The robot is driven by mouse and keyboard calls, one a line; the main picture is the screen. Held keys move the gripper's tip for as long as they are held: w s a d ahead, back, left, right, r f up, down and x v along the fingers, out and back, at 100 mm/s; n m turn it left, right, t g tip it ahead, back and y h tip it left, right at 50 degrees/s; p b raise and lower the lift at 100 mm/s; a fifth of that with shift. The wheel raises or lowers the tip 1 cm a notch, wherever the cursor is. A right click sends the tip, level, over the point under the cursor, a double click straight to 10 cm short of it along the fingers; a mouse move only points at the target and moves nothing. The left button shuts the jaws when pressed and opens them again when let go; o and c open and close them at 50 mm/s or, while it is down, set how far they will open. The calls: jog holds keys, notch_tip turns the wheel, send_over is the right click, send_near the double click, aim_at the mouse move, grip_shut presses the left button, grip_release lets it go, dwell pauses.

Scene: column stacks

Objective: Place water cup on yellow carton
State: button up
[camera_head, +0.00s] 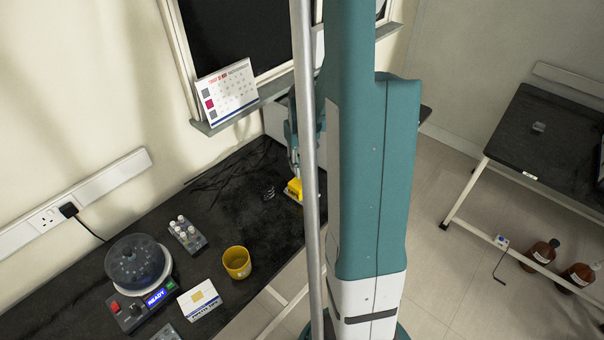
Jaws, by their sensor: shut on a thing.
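My gripper (294,166) is at the far end of the black bench, partly hidden behind a grey pole and my arm. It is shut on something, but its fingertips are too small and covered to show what. A small yellow block-like thing (295,187), perhaps the yellow carton, is right below the gripper, with a pale edge under it. I cannot tell whether the two touch. A faint, clear, glass-like shape (269,192) is on the bench just left of it. I cannot make out a water cup for sure. An open yellow cup (237,262) stands nearer the front.
On the bench (215,222) are a centrifuge-like device (138,265), a rack of small white-capped vials (187,234) and a white pipette-tips box (199,299). A calendar (226,92) stands on the ledge above. Black cables lie near the wall. The bench middle is clear.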

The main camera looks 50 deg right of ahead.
aim_at(302, 173)
jog(key=shift+f, duration=2)
jog(key=shift+f, duration=0.2)
jog(key=o, duration=0.9)
jog(key=shift+r, duration=0.2)
jog(key=shift+r, duration=6)
